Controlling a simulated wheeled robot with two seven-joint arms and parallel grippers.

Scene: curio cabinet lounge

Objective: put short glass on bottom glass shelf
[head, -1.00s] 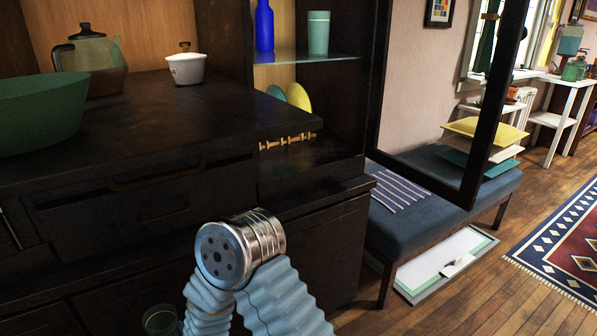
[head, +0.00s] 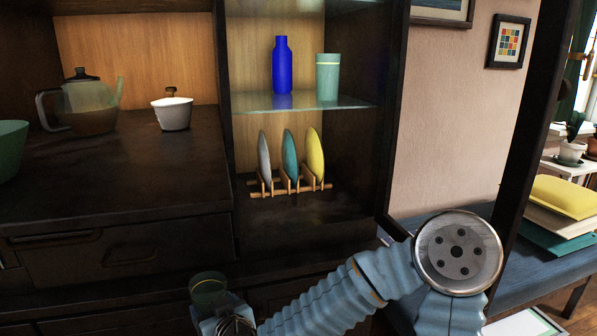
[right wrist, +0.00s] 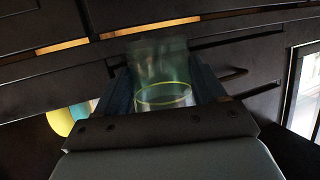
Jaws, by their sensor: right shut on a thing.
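The short glass (head: 208,291), a clear greenish tumbler with a yellow band, is low in the head view in front of the dark cabinet. My right gripper (head: 212,312) is shut on it. In the right wrist view the glass (right wrist: 163,92) stands between the two fingers. The bottom glass shelf (head: 262,103) is in the cabinet's open bay, above and to the right of the glass and apart from it. A blue bottle (head: 282,66) and a tall green tumbler (head: 327,78) stand on it. My left gripper is out of view.
Below the shelf, a wooden rack (head: 268,192) holds upright plates (head: 315,158). Another shelf edge shows at the top. The open cabinet door (head: 530,125) stands to the right. A teapot (head: 88,105) and a white pot (head: 173,113) stand on the left counter. The shelf front between bottle and left wall looks clear.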

